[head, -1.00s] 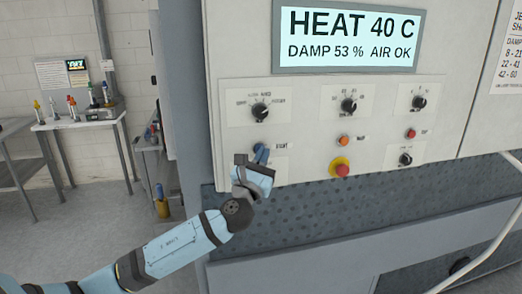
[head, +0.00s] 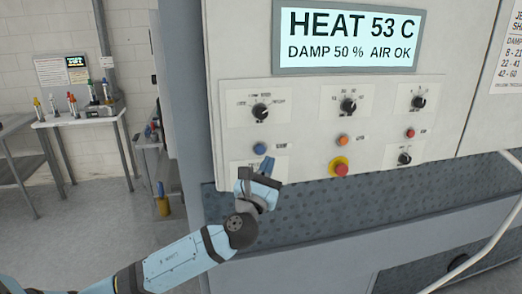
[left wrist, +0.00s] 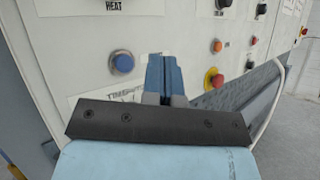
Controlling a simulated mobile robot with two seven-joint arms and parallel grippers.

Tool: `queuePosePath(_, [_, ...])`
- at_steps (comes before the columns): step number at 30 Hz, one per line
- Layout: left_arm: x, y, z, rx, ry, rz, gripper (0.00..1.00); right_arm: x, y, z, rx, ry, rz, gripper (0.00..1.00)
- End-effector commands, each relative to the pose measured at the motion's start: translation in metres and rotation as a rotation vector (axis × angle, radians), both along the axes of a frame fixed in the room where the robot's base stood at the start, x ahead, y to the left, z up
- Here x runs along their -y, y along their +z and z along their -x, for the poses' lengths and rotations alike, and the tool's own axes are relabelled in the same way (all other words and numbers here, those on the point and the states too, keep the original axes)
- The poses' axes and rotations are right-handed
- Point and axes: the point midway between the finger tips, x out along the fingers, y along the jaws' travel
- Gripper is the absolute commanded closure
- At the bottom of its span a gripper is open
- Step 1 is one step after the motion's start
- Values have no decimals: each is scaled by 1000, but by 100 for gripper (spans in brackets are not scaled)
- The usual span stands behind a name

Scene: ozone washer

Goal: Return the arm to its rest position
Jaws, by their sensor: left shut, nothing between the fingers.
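My left gripper (head: 267,167) is shut and empty in front of the machine's control panel (head: 300,165). It stands just below and right of the blue start button (head: 260,145), apart from it. In the left wrist view the shut blue fingers (left wrist: 163,78) show in front of the panel, with the blue button (left wrist: 122,62) to their left. The gripper hides part of the panel's lower left label. My right gripper is not in view.
The display (head: 348,38) reads HEAT 53 C, DAMP 50 %, AIR OK. Several knobs and a red stop button on a yellow base (head: 340,167) are to the right. A pale hose (head: 490,240) hangs at right. A table (head: 85,118) with bottles stands at back left; floor there is open.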

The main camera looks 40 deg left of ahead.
Motion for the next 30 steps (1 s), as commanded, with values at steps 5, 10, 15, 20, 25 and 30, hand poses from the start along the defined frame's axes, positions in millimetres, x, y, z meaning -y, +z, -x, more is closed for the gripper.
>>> queuePosePath(5, [0, 0, 0, 0, 0, 0, 100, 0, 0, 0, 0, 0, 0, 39])
queuePosePath(10, [0, 0, 0, 0, 0, 0, 100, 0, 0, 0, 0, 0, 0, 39])
queuePosePath(15, [0, 0, 0, 0, 0, 0, 100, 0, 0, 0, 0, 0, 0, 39])
queuePosePath(20, [3, -18, -1, -35, -39, 73, 100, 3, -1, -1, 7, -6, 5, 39])
queuePosePath(25, [21, -114, 8, -206, -230, 541, 100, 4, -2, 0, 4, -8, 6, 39])
queuePosePath(30, [55, -234, 50, -374, -356, 1280, 100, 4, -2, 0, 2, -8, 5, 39])
